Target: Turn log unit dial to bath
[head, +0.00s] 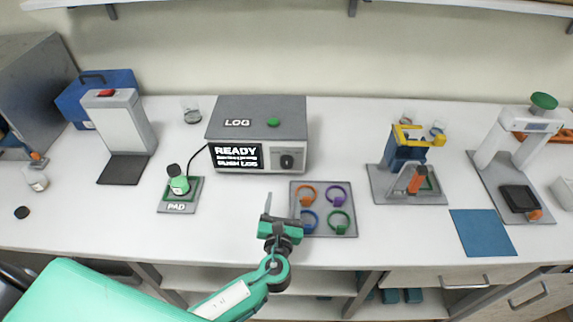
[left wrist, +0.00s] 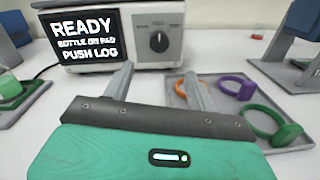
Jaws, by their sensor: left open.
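The log unit (head: 257,134) is a grey box at the back middle of the bench, with a black screen (head: 236,156) reading READY and a green button on top. Its dark round dial (head: 287,161) is on the front face, right of the screen. In the left wrist view the dial (left wrist: 159,41) shows a light pointer mark pointing roughly up, between labels too small to read. My left gripper (head: 281,207) is open and empty, in front of and below the dial, apart from it. In the left wrist view its two fingers (left wrist: 159,85) point toward the unit. My right gripper is not seen.
A grey tray (head: 323,230) with orange, purple, blue and green rings lies just right of my left gripper. A blue-and-yellow device (head: 406,150) stands at right.

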